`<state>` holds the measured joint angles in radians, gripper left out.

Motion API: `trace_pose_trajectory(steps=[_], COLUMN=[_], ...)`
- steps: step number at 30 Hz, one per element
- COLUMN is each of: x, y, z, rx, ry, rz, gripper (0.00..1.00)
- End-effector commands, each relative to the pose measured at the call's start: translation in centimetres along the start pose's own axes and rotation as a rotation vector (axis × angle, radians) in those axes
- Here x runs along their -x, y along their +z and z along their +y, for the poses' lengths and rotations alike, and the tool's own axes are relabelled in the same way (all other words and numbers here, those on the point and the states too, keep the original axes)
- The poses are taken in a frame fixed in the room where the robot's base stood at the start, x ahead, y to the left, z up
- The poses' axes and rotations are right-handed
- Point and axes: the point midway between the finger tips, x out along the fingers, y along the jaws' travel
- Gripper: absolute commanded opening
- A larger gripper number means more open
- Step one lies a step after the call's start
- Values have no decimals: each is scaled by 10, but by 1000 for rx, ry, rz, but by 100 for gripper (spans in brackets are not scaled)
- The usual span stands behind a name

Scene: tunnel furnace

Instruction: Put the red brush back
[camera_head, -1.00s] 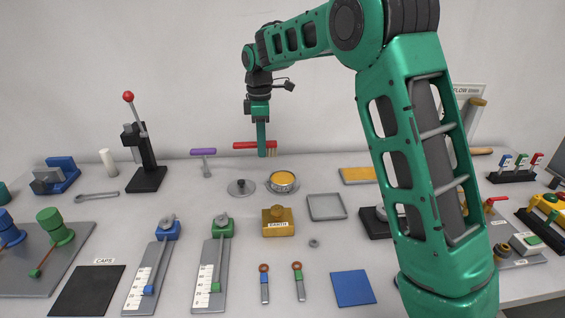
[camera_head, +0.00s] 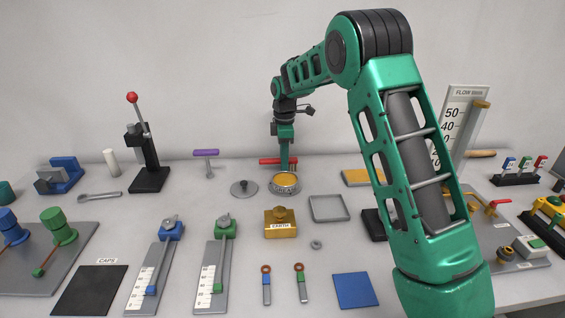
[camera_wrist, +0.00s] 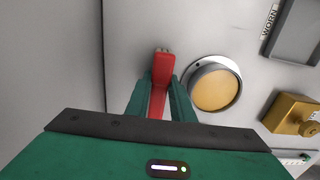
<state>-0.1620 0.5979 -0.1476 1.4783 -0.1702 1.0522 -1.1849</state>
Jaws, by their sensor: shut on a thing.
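The red brush (camera_head: 269,161) is in my gripper (camera_head: 285,165), behind the round pan with yellow contents (camera_head: 284,183) in the head view. Its red handle shows on both sides of the fingers; its bristles are hard to make out there. In the wrist view, the red brush (camera_wrist: 161,72) lies between the two green fingers of my gripper (camera_wrist: 160,92), left of the yellow-filled pan (camera_wrist: 213,88). My gripper is shut on the brush. I cannot tell whether the brush touches the table.
A purple-handled tool (camera_head: 206,154) stands to the left of the brush. A grey lid with a knob (camera_head: 243,189) lies left of the pan. A brass block (camera_head: 281,224) and an empty grey tray (camera_head: 328,208) are nearer. The wall is close behind.

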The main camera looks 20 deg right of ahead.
Motion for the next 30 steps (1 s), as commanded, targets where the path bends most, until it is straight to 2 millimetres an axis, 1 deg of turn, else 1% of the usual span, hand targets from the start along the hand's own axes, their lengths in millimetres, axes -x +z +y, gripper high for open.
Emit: trace_pose_trajectory(steps=[9, 10, 11, 12, 20, 23, 26, 30], x=[-2, -1, -1, -1, -1, 3, 14, 39], y=[0, 0, 0, 0, 0, 0, 0, 0], z=[0, 0, 0, 0, 0, 0, 1, 1], rx=[1, 1, 1, 1, 1, 1, 1, 2], ry=[1, 1, 1, 1, 1, 2, 4, 5], rz=[0, 1, 1, 1, 1, 1, 2, 2], gripper=[0, 28, 36, 40, 40, 40, 40, 40])
